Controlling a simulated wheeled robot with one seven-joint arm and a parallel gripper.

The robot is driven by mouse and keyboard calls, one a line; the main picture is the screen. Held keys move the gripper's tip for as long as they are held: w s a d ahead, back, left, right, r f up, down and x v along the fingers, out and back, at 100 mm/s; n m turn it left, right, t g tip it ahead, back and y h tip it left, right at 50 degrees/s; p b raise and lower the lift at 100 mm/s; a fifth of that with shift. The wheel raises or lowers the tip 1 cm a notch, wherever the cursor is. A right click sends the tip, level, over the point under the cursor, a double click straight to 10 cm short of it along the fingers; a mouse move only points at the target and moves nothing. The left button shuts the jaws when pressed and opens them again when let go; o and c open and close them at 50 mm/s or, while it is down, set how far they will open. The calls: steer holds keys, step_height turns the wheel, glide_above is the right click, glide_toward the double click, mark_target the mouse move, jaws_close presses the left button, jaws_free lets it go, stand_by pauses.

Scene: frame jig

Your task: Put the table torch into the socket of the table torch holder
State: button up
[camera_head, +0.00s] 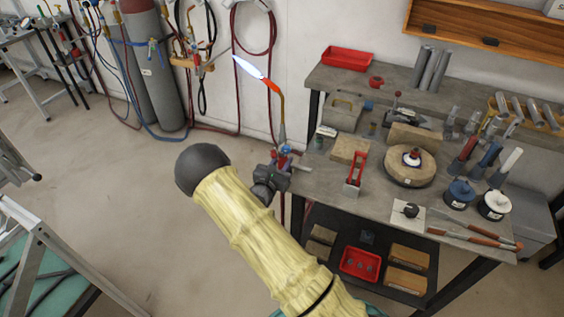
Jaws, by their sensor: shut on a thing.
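The table torch (282,118) has a copper-coloured bent tip, with a blue-white flame at its end pointing up and left. Its lower body with red and blue parts is at my gripper (284,165), which is dark and shut on it. The torch is upright, just off the left edge of the workbench. A red upright bracket (355,168) stands on the bench to the right of my gripper and looks like the table torch holder. It is apart from the torch. Its socket is too small to make out.
The workbench (330,208) carries a wooden block (350,150), a round wooden block (410,168), blue and white pots and long-handled tools. A lower shelf holds a red tray (360,264). Gas cylinders (150,70) and hoses stand at the wall.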

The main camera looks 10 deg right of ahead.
steer(key=shift+f+b, duration=0.4)
steer(key=shift+f, duration=0.15)
stand_by(0.8)
steer(key=o, duration=1.1)
steer(key=shift+o, duration=0.2)
steer(key=shift+f, duration=0.1)
steer(key=shift+s, duration=0.1)
steer(key=b+v, duration=0.2)
steer(key=v, duration=1.5)
steer(key=shift+a, duration=0.15)
